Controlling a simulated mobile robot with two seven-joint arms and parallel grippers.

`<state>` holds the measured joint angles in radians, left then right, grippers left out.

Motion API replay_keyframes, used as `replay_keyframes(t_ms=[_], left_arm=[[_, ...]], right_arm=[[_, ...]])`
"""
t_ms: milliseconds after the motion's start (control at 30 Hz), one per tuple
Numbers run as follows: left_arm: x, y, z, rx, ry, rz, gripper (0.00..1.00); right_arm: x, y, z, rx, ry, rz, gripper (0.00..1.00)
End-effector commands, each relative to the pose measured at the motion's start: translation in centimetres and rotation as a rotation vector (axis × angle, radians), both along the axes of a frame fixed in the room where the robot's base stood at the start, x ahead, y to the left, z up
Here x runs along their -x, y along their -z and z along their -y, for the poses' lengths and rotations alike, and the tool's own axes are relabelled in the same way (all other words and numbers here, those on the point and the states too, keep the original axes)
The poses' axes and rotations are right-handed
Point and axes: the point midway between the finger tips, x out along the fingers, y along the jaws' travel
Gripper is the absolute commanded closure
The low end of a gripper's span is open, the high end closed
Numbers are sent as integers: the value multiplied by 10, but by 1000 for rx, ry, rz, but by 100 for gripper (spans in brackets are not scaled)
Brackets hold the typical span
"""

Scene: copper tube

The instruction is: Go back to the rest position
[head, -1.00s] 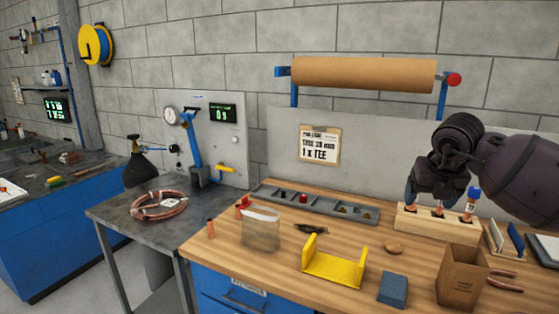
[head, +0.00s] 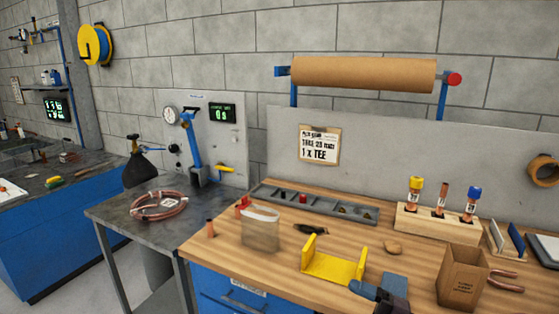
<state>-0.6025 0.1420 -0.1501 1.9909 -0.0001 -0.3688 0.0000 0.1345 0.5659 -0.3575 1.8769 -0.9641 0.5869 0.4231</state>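A wooden block rack (head: 437,222) stands at the back right of the wooden bench. It holds three upright pieces: one with a yellow cap (head: 416,184), a copper tube (head: 442,195) and one with a blue cap (head: 474,193). A small dark and blue part, seemingly the tip of my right gripper (head: 376,294), shows at the bottom edge beside the blue block (head: 395,286). Most of it is cut off, so its opening and any touch with the block cannot be told. My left gripper is not in view.
A copper coil (head: 160,206) lies on the left metal table. The space above the rack is free.

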Motion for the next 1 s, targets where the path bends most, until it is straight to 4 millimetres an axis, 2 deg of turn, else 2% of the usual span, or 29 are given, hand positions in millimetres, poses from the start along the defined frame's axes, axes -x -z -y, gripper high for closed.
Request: replay_keyframes(t_ms=[167, 367, 500, 600, 700, 833, 1000], left_arm=[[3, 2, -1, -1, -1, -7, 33], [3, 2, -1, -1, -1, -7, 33], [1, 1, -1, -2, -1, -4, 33], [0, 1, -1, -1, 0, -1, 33], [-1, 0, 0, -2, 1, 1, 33], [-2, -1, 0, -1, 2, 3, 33], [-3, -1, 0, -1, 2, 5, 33]], right_arm=[[14, 37, 35, -264, 300, -211, 24], [47, 103, 85, -471, 656, -513, 24], [91, 160, 115, -566, 888, -762, 24], [127, 195, 128, -610, 1020, -932, 24], [158, 221, 135, -638, 1108, -1069, 24], [184, 239, 137, -655, 1168, -1176, 24], [193, 244, 137, -659, 1186, -1214, 24]])
